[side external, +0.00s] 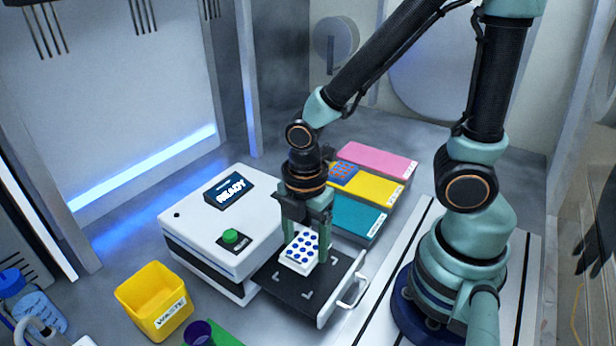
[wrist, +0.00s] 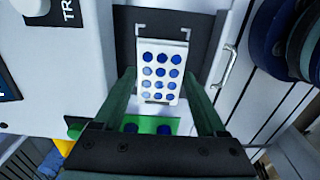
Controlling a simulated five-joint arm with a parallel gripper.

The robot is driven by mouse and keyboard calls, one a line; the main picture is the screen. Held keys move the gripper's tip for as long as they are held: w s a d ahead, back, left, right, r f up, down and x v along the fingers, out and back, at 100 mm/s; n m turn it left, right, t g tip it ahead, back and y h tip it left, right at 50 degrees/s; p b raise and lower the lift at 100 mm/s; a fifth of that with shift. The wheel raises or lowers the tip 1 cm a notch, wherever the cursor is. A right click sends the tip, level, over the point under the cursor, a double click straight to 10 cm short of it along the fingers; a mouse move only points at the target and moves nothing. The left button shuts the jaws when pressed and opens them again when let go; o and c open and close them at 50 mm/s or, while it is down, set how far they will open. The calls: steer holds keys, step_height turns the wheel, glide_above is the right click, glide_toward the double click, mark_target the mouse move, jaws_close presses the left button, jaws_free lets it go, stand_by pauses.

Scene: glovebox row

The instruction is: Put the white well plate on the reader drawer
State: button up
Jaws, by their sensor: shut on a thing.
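The white well plate (side external: 299,252) with blue wells is between the fingers of my gripper (side external: 307,258), which is shut on it. The plate is over the dark reader drawer (side external: 286,284), which is pulled out from the white reader (side external: 195,213). I cannot tell whether the plate touches the drawer. In the wrist view the plate (wrist: 160,68) lies between the fingertips, slightly tilted relative to the white corner marks on the drawer (wrist: 204,30). The fingers hide part of its sides.
Pink (side external: 376,160), yellow (side external: 380,187) and teal (side external: 352,217) blocks lie behind the drawer. A blue-and-orange plate (side external: 343,175) rests on the yellow one. The drawer handle (side external: 354,290) sticks out right.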

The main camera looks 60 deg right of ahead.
mark_target(306, 247)
steer(key=shift+f, duration=2.2)
steer(key=shift+f, duration=0.1)
steer(key=o, duration=1.3)
step_height(306, 247, up, 12)
steer(key=w+d+r+m+t, duration=0.2)
steer(key=d+r+m, duration=0.1)
steer(key=m, duration=0.6)
steer(key=w+d+r+m+t, duration=0.2)
steer(key=r+m, duration=0.4)
steer(key=m, duration=0.3)
steer(key=shift+w+d+r+t, duration=0.15)
steer(key=shift+w+d+t, duration=0.1)
steer(key=shift+d+t, duration=0.8)
